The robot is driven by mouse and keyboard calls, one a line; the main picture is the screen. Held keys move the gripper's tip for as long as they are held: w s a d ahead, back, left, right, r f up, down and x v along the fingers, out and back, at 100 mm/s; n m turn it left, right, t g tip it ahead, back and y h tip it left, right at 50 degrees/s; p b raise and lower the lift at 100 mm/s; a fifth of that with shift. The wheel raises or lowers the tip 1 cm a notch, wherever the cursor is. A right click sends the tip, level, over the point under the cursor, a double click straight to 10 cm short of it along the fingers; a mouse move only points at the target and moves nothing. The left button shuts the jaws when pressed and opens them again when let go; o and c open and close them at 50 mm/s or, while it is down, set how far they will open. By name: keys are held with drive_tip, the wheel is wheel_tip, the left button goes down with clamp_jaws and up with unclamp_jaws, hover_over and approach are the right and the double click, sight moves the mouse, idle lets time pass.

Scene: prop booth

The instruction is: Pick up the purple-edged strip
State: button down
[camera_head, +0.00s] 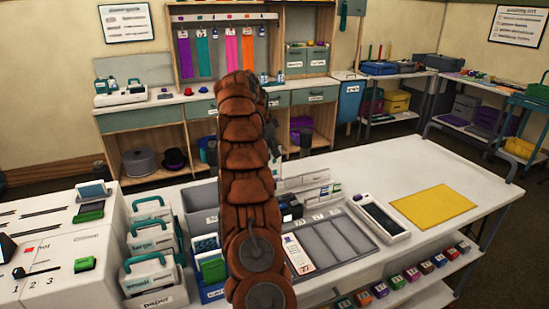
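I cannot make out a strip with a clearly purple edge. A pale strip with red print (297,254) lies at the left end of the grey sectioned tray (345,238) on the white counter; its edge colour is too small to tell. A plain purple strip (248,50) hangs on the back wall rack beside pink, teal and orange ones. My brown, plated arm rises through the middle of the view and hides part of the counter. Dark parts show behind its upper end, but I cannot make out gripper fingers.
A yellow mat (433,207) and a white-framed device (379,218) lie on the counter's right half. Teal-handled boxes (151,248) and card bins (212,267) crowd the left. Small coloured boxes (397,282) line the lower front shelf. The counter's far right is clear.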

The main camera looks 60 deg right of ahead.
drive_tip(key=shift+r, duration=0.75)
wheel_tip(320, 180, up, 5)
drive_tip(key=p, duration=0.5)
drive_tip(key=shift+s, duration=0.1)
